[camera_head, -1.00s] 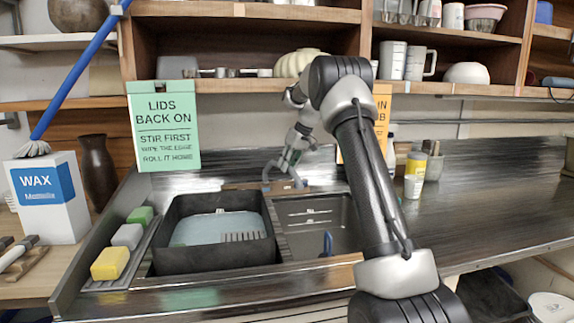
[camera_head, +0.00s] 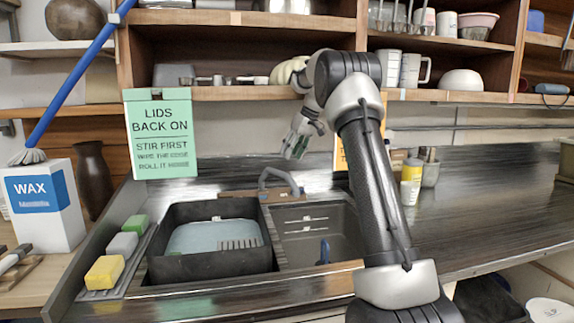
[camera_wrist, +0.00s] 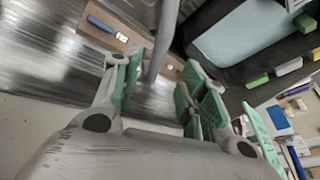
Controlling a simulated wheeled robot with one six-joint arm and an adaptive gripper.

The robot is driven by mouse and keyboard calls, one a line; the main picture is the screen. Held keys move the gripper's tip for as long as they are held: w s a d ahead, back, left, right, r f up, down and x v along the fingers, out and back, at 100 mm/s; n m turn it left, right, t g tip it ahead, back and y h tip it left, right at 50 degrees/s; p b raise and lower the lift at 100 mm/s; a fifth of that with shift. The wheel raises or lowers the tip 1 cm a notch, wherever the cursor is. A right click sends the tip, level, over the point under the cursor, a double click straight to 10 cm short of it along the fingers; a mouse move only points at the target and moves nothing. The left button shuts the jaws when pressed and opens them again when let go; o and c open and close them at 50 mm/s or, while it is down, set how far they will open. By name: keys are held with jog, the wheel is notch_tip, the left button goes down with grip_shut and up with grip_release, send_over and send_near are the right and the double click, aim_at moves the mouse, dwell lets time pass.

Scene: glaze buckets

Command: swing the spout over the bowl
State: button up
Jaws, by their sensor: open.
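The grey spout (camera_head: 275,173) rises from a wooden strip (camera_head: 240,193) behind the sink and arches toward the left. Its end hangs near the divider between the two basins. The right basin (camera_head: 318,225) is a bare metal bowl; the left one holds a black tub (camera_head: 210,270) with pale blue liquid. My gripper (camera_head: 292,153) is open and empty, above and behind the spout, apparently apart from it. In the wrist view the spout (camera_wrist: 162,42) shows just beyond my open fingers (camera_wrist: 158,84). Whether it lies between them in depth is unclear.
A green sign (camera_head: 160,135) stands behind the tub at left. Sponges (camera_head: 105,271) lie along the tub's left side. A yellow-labelled bottle (camera_head: 411,180) stands right of my arm. Shelves (camera_head: 250,94) overhang the sink. The right counter (camera_head: 490,190) is mostly clear.

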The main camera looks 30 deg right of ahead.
jog(key=shift+v, duration=1.65)
